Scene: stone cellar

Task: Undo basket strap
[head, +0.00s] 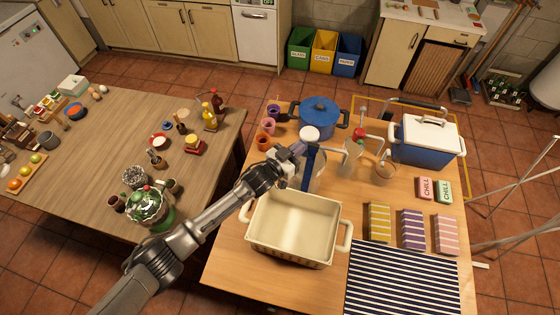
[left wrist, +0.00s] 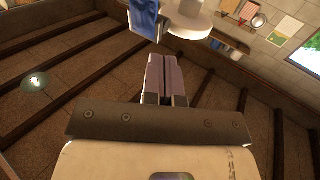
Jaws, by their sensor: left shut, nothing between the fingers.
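A cream rectangular basket (head: 262,236) with a handle at each end stands open and empty on the right-hand wooden table. I cannot make out a strap on it. My left gripper (head: 297,150) is above the table just beyond the basket's far rim, beside a blue and white bottle with a white cap (head: 310,133). Its fingers are shut together with nothing between them, as the left wrist view (left wrist: 166,78) shows. A blue and white object (left wrist: 145,18) is just past the fingertips there; I cannot tell whether they touch. My right gripper is not in view.
A blue pot (head: 320,112), a clear red-topped bottle (head: 350,160) and a blue cooler with white lid (head: 425,150) stand farther back. Striped packets (head: 412,228) and a striped mat (head: 403,280) lie to the right. A second table (head: 90,205) is at left.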

